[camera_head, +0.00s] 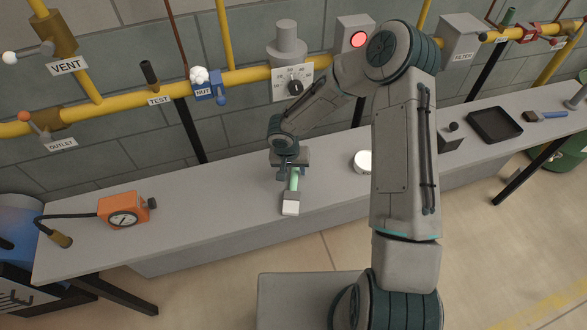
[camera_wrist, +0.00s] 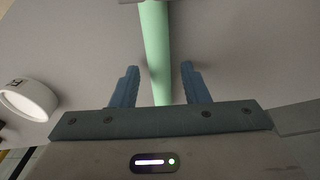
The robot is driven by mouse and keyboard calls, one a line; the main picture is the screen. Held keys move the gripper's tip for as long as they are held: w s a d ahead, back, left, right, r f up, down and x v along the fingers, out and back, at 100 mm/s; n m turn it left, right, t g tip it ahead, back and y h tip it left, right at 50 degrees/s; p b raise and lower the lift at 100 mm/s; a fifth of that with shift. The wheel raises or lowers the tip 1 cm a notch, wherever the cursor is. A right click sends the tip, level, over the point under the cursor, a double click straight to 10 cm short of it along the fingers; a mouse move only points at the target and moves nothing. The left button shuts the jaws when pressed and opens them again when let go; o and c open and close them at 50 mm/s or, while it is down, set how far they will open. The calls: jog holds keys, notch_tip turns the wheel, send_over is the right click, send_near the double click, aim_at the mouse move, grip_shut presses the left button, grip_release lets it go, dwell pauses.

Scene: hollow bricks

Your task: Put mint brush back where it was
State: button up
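The mint brush (camera_head: 294,182) is on the grey bench below my gripper (camera_head: 290,170) in the head view. Its pale bristle end (camera_head: 290,207) points toward the bench's front edge. In the wrist view the mint handle (camera_wrist: 156,45) runs between the two blue fingers of my gripper (camera_wrist: 159,75). The fingers are open, with a gap on each side of the handle. The far end of the handle is hidden by my gripper. I cannot tell how much height separates the fingers from the bench.
A white ring-shaped thing (camera_head: 363,161) stands right of the brush; it also shows in the wrist view (camera_wrist: 28,100). An orange gauge box (camera_head: 122,209) is on the left. A black tray (camera_head: 495,125) and a blue-handled brush (camera_head: 545,115) lie right. Yellow pipes with valves (camera_head: 205,85) run behind.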

jog(key=shift+r, duration=0.1)
notch_tip(320, 180, up, 12)
jog(key=s+a+b, duration=0.2)
jog(key=s+d+r+h, duration=0.2)
jog(key=s+d+r, duration=0.5)
jog(key=d+r, duration=0.5)
jog(key=s+d+r+t+y, duration=0.1)
jog(key=s+d+r, duration=0.1)
jog(key=s+r, duration=0.2)
jog(key=s+d+r+n+t+y, duration=0.1)
jog(key=s+r+y, duration=0.1)
jog(key=s, duration=0.7)
jog(key=shift+s+d+r+y, duration=0.3)
jog(key=shift+s+d+r, duration=0.1)
jog(key=shift+r, duration=0.5)
